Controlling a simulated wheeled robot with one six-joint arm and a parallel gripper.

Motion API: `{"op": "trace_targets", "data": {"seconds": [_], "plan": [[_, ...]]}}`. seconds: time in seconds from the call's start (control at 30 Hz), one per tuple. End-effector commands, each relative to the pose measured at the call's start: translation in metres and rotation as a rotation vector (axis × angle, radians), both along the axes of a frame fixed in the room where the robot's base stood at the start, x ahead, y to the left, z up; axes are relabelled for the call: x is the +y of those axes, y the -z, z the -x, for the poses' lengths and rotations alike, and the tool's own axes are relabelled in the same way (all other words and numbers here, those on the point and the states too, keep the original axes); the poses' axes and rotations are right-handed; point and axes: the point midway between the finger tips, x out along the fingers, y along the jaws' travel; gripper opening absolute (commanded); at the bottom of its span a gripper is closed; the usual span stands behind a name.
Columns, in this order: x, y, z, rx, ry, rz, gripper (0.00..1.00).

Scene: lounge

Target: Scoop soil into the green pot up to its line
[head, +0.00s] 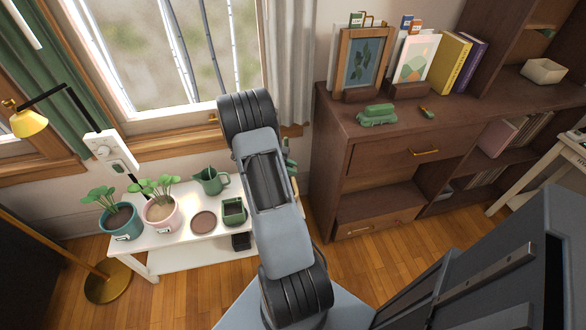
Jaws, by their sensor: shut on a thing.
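A small square green pot (234,212) stands on the white bench (170,247) below the window, just left of my arm. Its inside looks dark; I cannot make out a line or the soil level. My arm comes up through the middle of the head view and hides the bench's right part. My gripper is hidden behind the arm. No scoop or soil container can be made out. A green item (290,160) shows partly at the arm's right edge; I cannot tell what it is.
A teal potted plant (120,222), a pink potted plant (160,212), a brown saucer (203,222) and a green watering can (211,181) share the bench. A dark container (241,241) sits below. A brown cabinet (375,150) stands right; wooden floor lies open before it.

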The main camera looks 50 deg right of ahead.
Motion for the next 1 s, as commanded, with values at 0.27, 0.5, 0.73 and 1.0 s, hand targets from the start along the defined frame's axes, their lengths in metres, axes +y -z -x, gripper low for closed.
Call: {"op": "trace_targets", "data": {"seconds": [0.27,0.5,0.73,1.0], "plan": [[0.003,0.030,-0.007,0.056,-0.001,0.020,0.00],[0.004,0.052,-0.009,0.054,0.000,0.019,0.00],[0.002,0.054,-0.007,-0.030,0.004,-0.007,0.00],[-0.005,0.042,0.015,-0.322,0.005,-0.114,0.00]]}}
